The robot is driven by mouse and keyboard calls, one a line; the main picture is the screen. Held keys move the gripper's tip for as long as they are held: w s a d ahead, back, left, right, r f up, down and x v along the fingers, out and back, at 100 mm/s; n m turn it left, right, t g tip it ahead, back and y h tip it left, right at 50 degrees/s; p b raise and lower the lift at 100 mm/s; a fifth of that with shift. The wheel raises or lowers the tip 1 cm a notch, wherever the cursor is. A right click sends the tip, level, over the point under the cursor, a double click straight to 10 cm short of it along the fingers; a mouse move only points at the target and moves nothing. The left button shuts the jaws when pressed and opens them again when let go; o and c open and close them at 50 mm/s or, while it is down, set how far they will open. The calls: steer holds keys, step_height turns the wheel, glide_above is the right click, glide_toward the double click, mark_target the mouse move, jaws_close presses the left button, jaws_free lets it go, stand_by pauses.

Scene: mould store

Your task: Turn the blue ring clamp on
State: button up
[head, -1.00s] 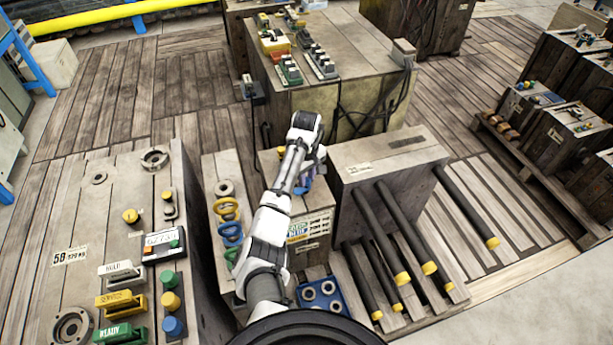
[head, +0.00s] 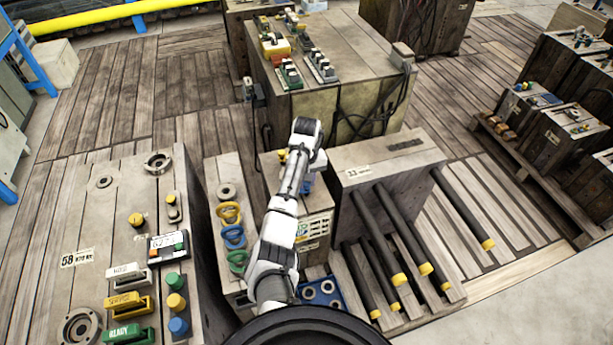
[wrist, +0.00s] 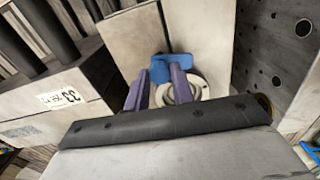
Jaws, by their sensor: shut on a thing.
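The blue ring clamp (wrist: 160,68) shows in the wrist view as a blue handle beside a pale round fitting (wrist: 196,88) on a light grey surface. My gripper (wrist: 161,78) has two purple fingers, one on each side of the blue handle, and is shut on it. The dark edge of my wrist hides the lower part of the fitting. In the head view my arm covers most of this spot; only a bit of blue (head: 307,187) shows beside my wrist. I cannot tell the clamp's exact turn angle.
Yellow, blue and green rings (head: 232,237) stand on the narrow block to the left. A block marked 33 (head: 385,165) with long black, yellow-tipped bars stands close on the right. A blue tray (head: 335,283) lies in front. A control box (head: 165,246) stands at the left.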

steer(key=m+p, duration=0.2)
steer(key=m, duration=0.4)
steer(key=m+p, duration=0.1)
steer(key=m, duration=0.5)
steer(key=shift+m+p, duration=0.3)
stand_by(0.4)
steer(key=o, duration=1)
